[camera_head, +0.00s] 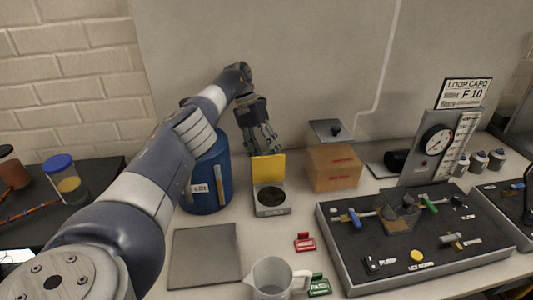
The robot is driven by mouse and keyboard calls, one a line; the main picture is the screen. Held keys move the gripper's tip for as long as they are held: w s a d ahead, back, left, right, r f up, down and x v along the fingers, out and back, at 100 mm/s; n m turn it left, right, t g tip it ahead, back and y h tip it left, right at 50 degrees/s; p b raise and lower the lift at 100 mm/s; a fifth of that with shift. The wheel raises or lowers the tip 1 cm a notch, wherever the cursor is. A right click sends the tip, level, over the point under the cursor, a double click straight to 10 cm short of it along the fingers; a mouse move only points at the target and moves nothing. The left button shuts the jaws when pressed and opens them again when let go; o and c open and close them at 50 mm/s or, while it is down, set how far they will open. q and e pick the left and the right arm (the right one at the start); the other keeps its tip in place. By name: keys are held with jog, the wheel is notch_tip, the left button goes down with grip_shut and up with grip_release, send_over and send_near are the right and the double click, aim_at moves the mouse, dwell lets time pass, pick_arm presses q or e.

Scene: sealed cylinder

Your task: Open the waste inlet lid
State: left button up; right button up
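The waste inlet looks to be a small grey box (271,211) with a dark round opening in its top. A yellow flap (268,168), which looks like its lid, stands upright at the box's back edge, and the opening is uncovered. My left arm reaches in from the left over a blue drum. My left gripper (262,147) points down just behind and above the flap, with its fingers apart and nothing seen between them. Whether a fingertip touches the flap cannot be told. My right gripper is not in view.
The blue drum (213,175) stands left of the box, and a cardboard box (333,168) stands right. A grey mat (205,254), a clear jug (270,279) and red and green tags lie in front. A black panel with valves (420,240) fills the right.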

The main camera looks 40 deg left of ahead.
pick_arm(q)
notch_tip(320, 180, up, 10)
jog(key=shift+d+f, duration=0.2)
jog(key=shift+f, duration=0.05)
jog(key=shift+w, duration=0.1)
dwell(0.4)
